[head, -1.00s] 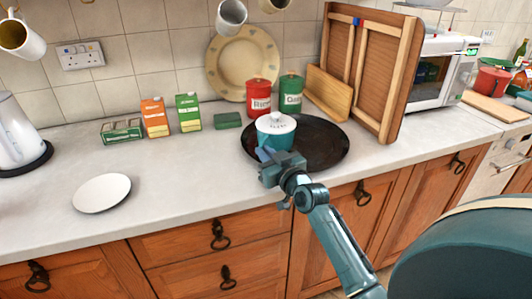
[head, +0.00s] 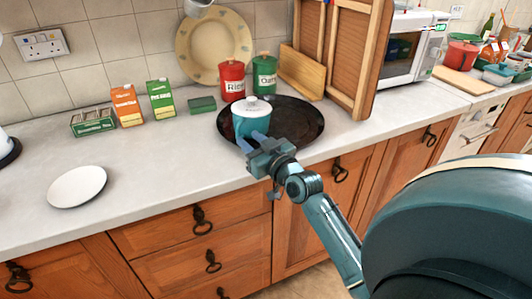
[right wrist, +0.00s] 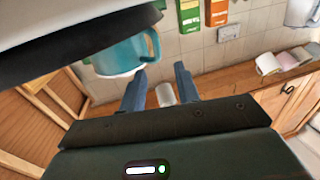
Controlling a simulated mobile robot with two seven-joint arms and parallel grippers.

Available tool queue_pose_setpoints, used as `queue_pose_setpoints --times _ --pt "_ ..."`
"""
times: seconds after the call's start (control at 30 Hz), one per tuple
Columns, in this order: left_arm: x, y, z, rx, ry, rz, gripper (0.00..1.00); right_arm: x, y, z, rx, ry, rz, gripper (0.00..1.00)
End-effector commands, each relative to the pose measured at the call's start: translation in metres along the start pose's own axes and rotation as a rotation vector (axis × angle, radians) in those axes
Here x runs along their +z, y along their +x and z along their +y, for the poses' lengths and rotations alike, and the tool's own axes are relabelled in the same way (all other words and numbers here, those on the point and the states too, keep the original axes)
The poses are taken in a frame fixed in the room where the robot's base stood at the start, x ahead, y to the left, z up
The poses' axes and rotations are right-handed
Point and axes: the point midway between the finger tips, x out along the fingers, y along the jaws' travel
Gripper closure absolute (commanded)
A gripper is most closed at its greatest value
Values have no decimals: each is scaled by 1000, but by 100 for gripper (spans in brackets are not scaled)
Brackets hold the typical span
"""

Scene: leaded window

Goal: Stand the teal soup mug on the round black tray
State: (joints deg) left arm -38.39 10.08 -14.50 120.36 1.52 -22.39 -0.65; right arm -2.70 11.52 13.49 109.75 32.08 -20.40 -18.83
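The teal soup mug (head: 251,123) has a white knobbed lid and stands upright on the left part of the round black tray (head: 300,126). My right gripper (head: 252,142) is at the near side of the mug, fingers apart. In the right wrist view the gap between the fingers (right wrist: 160,88) holds no part of the mug. My left gripper is out of view.
Red (head: 231,79) and green (head: 264,75) canisters stand just behind the tray. A wooden frame (head: 345,55) stands to the right, with a leaning board (head: 301,72). Cartons and a green block (head: 202,104) are left of the tray. A white plate (head: 77,186) lies on clear counter.

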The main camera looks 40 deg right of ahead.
Motion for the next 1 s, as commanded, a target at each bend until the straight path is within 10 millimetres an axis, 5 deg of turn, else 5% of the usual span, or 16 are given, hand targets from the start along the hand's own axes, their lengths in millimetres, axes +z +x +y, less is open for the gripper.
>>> queue_pose_setpoints --times 0.3,0.67,0.83,1.0 --pt "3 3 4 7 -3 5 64 1 -60 0 0 -2 -1 68" --pt "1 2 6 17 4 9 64 13 -76 -10 -18 -3 -31 68" --pt "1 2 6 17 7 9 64 91 -110 -80 -133 -23 -226 68" --pt "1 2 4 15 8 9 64 163 -177 -162 -273 -43 -427 68"
